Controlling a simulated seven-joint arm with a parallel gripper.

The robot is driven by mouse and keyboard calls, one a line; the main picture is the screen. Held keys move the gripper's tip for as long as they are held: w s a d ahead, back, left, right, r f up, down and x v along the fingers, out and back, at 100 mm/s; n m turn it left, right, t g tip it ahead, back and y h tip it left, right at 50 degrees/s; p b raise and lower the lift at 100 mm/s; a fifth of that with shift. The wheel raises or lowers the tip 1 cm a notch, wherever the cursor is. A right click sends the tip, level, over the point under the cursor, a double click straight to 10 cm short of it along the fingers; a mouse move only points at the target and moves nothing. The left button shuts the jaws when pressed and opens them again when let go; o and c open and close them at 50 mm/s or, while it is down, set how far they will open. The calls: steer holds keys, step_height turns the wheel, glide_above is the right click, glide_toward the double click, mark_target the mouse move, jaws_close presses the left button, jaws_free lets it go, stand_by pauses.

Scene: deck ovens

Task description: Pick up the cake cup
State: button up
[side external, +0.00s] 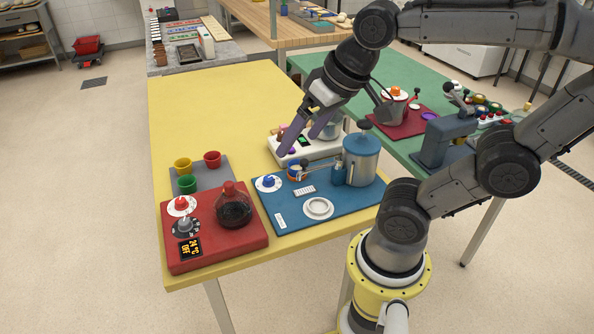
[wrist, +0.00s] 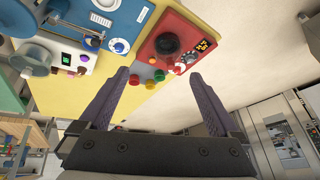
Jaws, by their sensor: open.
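No cup is marked as the cake cup, so I cannot tell which one it is. In the side view a yellow cup (side external: 182,166), a red cup (side external: 212,159) and a green cup (side external: 186,184) stand on a grey mat (side external: 213,178) at the table's left. My gripper (side external: 300,144) is open and empty, above the white device at the table's back right. In the wrist view the small cups show beyond my open fingers (wrist: 158,74), with the red cup (wrist: 136,80) near the left fingertip.
A red board (side external: 205,252) with a dark flask (side external: 234,207) lies at the front left. The blue board carries a blue cylinder machine (side external: 361,158). A white device (side external: 318,150) stands behind it. The yellow table's (side external: 215,100) back left is clear.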

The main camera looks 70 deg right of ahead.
steer(key=w+d+m+g, duration=0.1)
steer(key=w+d+m, duration=0.2)
steer(key=w, duration=0.2)
steer(key=m+g, duration=0.4)
steer(key=m, duration=0.4)
glide_above(297, 161)
steer(key=a, duration=0.3)
step_height(297, 161, down, 11)
steer(key=f, duration=0.5)
steer(key=s+f, duration=0.1)
steer(key=f, duration=0.1)
steer(key=shift+d+f, duration=0.1)
steer(key=shift+f, duration=0.3)
steer(key=shift+d+f, duration=0.2)
steer(key=shift+f, duration=1.15)
steer(key=shift+d+f, duration=0.15)
steer(key=shift+f, duration=1.2)
steer(key=shift+w, duration=0.1)
steer(key=c, duration=1.4)
